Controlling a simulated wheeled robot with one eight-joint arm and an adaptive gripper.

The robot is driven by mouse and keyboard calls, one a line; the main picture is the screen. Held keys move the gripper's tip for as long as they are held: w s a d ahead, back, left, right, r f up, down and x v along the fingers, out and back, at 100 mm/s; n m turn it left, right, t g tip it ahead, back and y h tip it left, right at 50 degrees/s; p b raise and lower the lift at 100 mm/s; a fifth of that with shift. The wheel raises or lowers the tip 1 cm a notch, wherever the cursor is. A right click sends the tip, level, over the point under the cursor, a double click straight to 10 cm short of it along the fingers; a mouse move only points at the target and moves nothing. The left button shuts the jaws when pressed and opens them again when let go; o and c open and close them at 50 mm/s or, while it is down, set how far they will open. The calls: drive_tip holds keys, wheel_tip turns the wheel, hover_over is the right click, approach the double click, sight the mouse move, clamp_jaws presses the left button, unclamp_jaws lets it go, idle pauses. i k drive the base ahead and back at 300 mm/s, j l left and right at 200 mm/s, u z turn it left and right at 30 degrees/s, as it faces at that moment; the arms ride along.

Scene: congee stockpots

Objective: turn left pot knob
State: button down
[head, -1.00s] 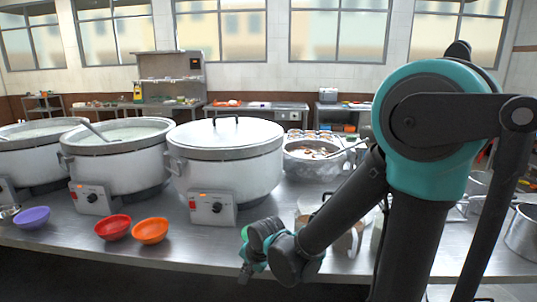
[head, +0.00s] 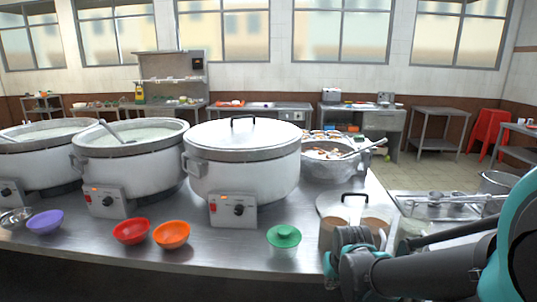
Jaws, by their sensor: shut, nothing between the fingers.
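The left pot (head: 35,165) is a white stockpot cut off by the left picture edge. Its control box with a dark knob (head: 6,192) shows at that edge. The middle pot (head: 130,170) is open, with a ladle in it, and has its own knob (head: 107,201). The right pot (head: 245,165) has a lid on and a black knob (head: 238,209) beside a red switch. My gripper (head: 330,268) is shut and empty at the counter's front right, well to the right of all the knobs. Part of it is hard to make out.
A food pan (head: 325,165) and a lidded container (head: 345,205) stand right of the pots.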

sight(239, 209)
drive_tip(key=l+u, duration=0.45)
drive_tip(key=i+l+u, duration=0.1)
drive_tip(key=l+u, duration=0.2)
drive_tip(key=u, duration=0.15)
drive_tip(key=l+u, duration=0.45)
drive_tip(key=k+l+u, duration=0.15)
drive_tip(key=u, duration=0.3)
drive_tip(key=k+l+u, duration=0.2)
drive_tip(key=l+u, duration=0.25)
drive_tip(key=k+l+u, duration=0.15)
drive_tip(key=u, duration=0.3)
